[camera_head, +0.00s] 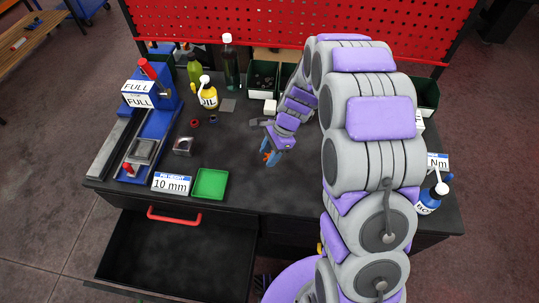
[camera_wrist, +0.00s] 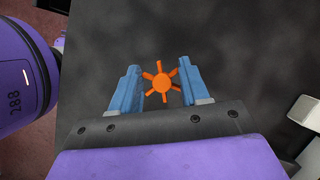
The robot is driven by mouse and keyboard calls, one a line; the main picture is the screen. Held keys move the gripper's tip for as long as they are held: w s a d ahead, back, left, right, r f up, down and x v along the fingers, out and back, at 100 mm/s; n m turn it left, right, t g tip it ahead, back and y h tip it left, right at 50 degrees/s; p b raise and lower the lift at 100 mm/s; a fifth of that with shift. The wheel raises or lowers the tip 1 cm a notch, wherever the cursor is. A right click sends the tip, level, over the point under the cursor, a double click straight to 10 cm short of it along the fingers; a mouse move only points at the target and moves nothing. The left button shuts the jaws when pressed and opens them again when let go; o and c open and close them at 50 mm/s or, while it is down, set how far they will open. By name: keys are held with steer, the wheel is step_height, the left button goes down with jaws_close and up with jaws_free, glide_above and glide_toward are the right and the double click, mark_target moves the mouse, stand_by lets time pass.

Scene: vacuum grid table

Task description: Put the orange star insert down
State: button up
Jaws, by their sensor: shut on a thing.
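The orange star insert (camera_wrist: 161,83) shows in the wrist view between the two blue fingers of my gripper (camera_wrist: 160,84). It has a round middle and several short arms. My gripper is shut on it, with a finger on each side. In the head view my gripper (camera_head: 270,156) is over the middle of the dark table (camera_head: 300,190), and a bit of orange shows at its fingertips. I cannot tell how high the insert is above the table top.
A green tray (camera_head: 210,183) and a "10 mm" sign (camera_head: 171,183) are at the front left. A drawer (camera_head: 175,250) is open in front. The table around my gripper is clear.

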mark_target(269, 155)
steer(key=shift+w+a+f, duration=0.1)
steer(key=shift+w, duration=0.95)
step_height(269, 155, down, 4)
steer(key=shift+s+r+b, duration=0.1)
steer(key=shift+r+b, duration=0.05)
steer(key=shift+b, duration=0.65)
steer(key=shift+r, duration=0.1)
steer(key=o, duration=1)
